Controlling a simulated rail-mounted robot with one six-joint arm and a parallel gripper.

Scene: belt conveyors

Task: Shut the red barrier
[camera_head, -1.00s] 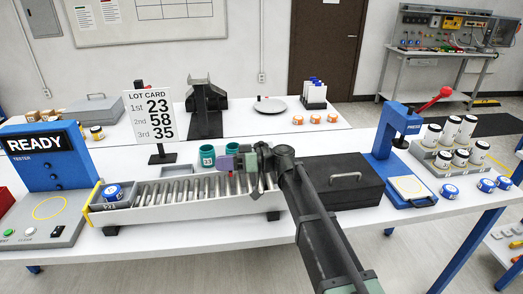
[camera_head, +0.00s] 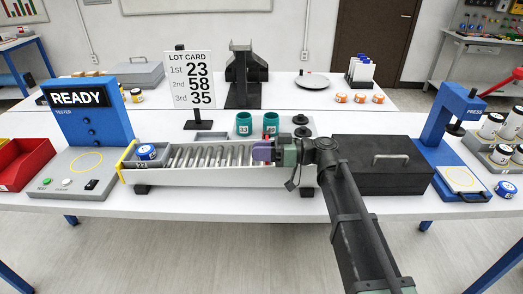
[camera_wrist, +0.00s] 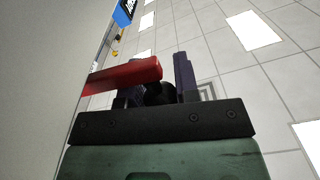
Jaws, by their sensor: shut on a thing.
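The red barrier (camera_wrist: 122,74) shows in the wrist view as a flat red bar reaching in from the left between my fingers. My gripper (camera_wrist: 166,78) is shut on it; one dark purple finger stands to the right of the bar, and the other is mostly hidden behind it. In the head view my gripper (camera_head: 262,151) is at the right part of the roller conveyor (camera_head: 215,179), low over its rollers. There the barrier is almost wholly hidden by my gripper, so its angle cannot be told.
A blue-lidded jar (camera_head: 147,152) sits in a grey tray at the conveyor's left end, by a yellow frame (camera_head: 125,158). Two teal cups (camera_head: 243,124) stand close behind my gripper. A black case (camera_head: 375,175) is right of the conveyor, with the blue press (camera_head: 447,125) beyond.

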